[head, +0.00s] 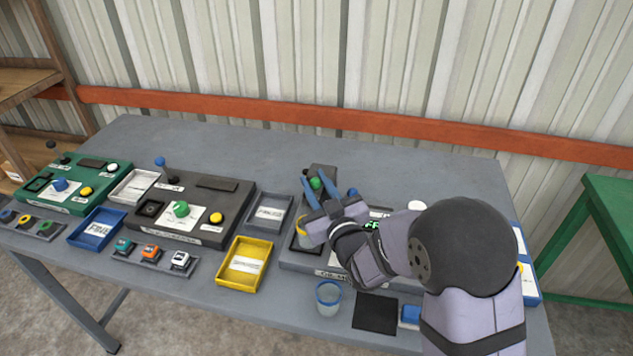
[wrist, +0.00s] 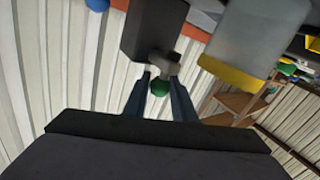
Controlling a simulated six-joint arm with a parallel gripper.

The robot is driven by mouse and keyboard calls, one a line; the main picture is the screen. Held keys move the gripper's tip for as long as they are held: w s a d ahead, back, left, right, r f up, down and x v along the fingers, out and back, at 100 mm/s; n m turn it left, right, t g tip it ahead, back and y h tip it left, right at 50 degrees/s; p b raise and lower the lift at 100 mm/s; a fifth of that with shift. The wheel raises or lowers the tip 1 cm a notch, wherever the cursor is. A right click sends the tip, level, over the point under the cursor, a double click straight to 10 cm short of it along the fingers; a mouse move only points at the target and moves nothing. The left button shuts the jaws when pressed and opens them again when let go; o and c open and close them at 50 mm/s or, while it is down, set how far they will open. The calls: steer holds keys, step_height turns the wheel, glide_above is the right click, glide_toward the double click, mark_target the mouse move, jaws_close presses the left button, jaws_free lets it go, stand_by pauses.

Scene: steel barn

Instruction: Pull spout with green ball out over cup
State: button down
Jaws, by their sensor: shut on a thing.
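The green ball (head: 316,183) sits between the two blue fingers of my gripper (head: 319,184) at the back of the grey machine (head: 295,259). In the wrist view the green ball (wrist: 159,88) is between the fingertips of my gripper (wrist: 159,82), which is shut on it. A short grey spout (wrist: 160,68) joins the ball to a dark block (wrist: 152,28). A clear cup with a blue rim (head: 328,299) stands on the table in front of the machine, apart from the spout. My arm hides much of the machine.
A yellow tray (head: 245,265) and a grey tray (head: 268,213) lie left of the machine. A black control box (head: 195,205) and a green one (head: 75,185) stand farther left. A black square mat (head: 375,313) lies right of the cup. A corrugated wall stands behind the table.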

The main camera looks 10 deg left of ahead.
steer(key=s+b, duration=0.1)
steer(key=s, duration=0.5)
steer(key=shift+f+b, duration=0.1)
steer(key=shift+b, duration=0.25)
steer(key=c, duration=1.5)
jaws_free()
steer(key=shift+o, duration=0.2)
steer(key=shift+s, duration=0.15)
steer(key=b+v, duration=0.5)
steer(key=b, duration=0.3)
steer(key=shift+f, duration=0.15)
